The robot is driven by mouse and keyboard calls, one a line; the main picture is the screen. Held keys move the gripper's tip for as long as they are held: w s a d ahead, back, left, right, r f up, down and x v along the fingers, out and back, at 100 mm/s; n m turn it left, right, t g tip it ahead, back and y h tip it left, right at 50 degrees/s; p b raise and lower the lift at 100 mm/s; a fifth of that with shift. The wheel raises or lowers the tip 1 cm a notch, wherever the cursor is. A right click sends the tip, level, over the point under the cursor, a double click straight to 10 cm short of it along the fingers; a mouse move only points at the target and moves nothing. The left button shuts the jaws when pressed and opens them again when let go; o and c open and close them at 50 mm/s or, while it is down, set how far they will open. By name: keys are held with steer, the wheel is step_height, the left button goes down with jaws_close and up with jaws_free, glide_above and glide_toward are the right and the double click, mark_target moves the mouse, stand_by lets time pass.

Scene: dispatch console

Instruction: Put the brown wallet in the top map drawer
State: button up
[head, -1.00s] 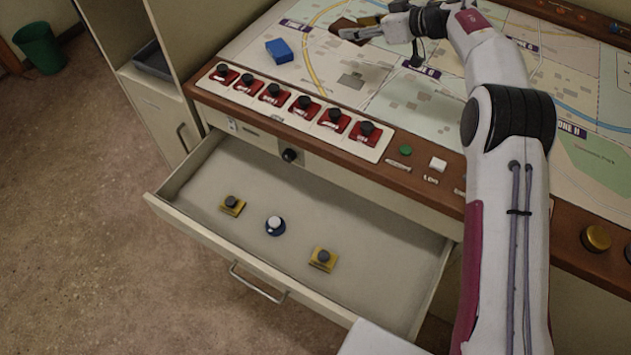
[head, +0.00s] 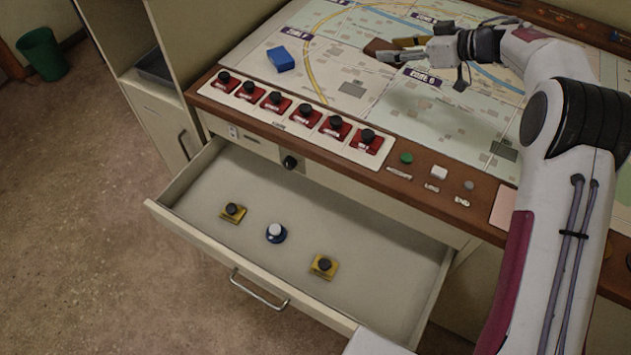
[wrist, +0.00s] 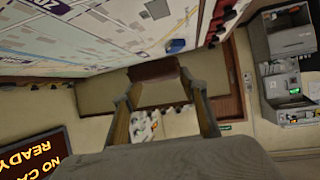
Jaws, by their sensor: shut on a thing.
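The brown wallet (head: 377,47) is held at the tips of my gripper (head: 392,50), over the map top. In the wrist view the wallet (wrist: 154,70) spans the space between the two fingertips of my gripper (wrist: 160,86). Part of the wallet is hidden by the fingers in the head view. The map drawer (head: 375,250) under the console edge is pulled open, in front of and below my gripper. Its floor is mostly bare.
In the drawer lie two yellow pieces with dark knobs (head: 232,212) (head: 323,266) and a blue piece with a white knob (head: 276,232). A row of red switches (head: 304,115) lines the console edge. A blue box (head: 281,59) lies on the map.

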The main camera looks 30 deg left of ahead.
steer(key=s+d+n+g, duration=0.1)
steer(key=s+d, duration=1.8)
steer(key=d, duration=0.2)
steer(key=shift+s+d, duration=0.4)
steer(key=s+d, duration=0.1)
steer(key=s, duration=0.2)
steer(key=s+d, duration=0.1)
steer(key=s, duration=0.5)
steer(key=shift+s+d+r, duration=0.3)
steer(key=shift+s+d, duration=0.1)
steer(key=shift+g, duration=0.3)
steer(key=s+f, duration=0.1)
steer(key=f, duration=0.8)
steer(key=s+f, duration=0.1)
steer(key=f, duration=0.9)
steer(key=s+f, duration=0.1)
steer(key=f, duration=0.8)
steer(key=shift+d+f, duration=0.15)
steer(key=shift+d, duration=0.05)
steer(key=shift+f, duration=0.1)
steer(key=shift+f, duration=2.8)
steer(key=shift+f, duration=0.1)
